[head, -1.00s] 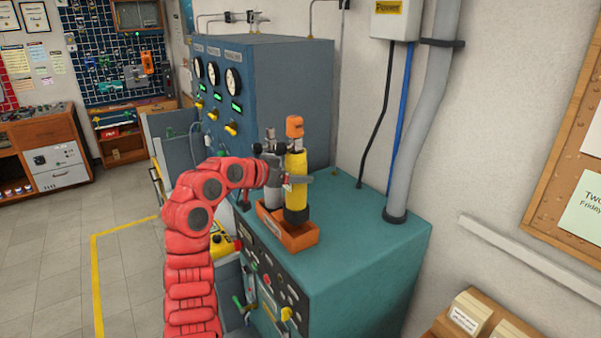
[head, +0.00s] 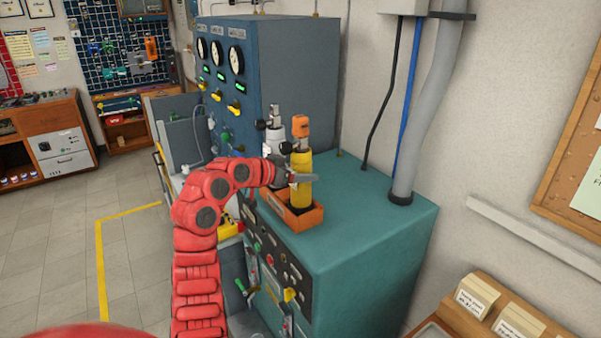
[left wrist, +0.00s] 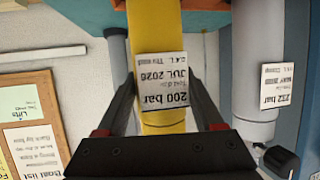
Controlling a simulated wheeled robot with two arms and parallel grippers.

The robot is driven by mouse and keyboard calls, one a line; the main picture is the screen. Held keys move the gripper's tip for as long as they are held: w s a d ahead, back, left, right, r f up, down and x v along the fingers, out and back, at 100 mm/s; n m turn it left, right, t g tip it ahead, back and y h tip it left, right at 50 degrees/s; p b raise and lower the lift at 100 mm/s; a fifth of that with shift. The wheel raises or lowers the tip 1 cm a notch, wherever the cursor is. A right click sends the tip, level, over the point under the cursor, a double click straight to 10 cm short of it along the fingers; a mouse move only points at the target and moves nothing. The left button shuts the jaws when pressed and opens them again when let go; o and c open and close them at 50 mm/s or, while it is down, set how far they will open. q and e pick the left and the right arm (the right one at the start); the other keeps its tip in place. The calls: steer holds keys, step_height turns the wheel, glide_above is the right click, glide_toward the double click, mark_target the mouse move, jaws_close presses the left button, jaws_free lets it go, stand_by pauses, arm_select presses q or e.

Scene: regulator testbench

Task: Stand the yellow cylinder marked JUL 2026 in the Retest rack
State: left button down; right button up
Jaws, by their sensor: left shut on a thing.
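The yellow cylinder (head: 301,166) with an orange top stands upright in an orange open-topped tray (head: 304,223) on the teal bench. Its label (left wrist: 163,82), upside down in the left wrist view, reads 200 bar and JUL 2026. My left gripper (head: 303,179) is shut on the cylinder's body, one finger on each side. I cannot tell whether the cylinder's base touches the tray floor. A pale grey cylinder (head: 274,142) stands close behind it; it also shows in the left wrist view (left wrist: 258,70) with a 232 bar label. No rack marked Retest is readable.
A blue cabinet (head: 295,70) with gauges stands behind the tray. The teal bench top (head: 370,220) is clear right of the tray, up to a grey pipe (head: 425,110). A wooden holder with cards (head: 480,295) is at bottom right.

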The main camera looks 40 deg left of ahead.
arm_select(q)
steer(key=shift+f+b, duration=0.4)
steer(key=shift+b, duration=0.1)
stand_by(0.7)
jaws_free()
steer(key=shift+s, duration=0.1)
steer(key=shift+f, duration=0.1)
steer(key=shift+s, duration=0.1)
steer(key=b+v, duration=0.5)
steer(key=v, duration=1.2)
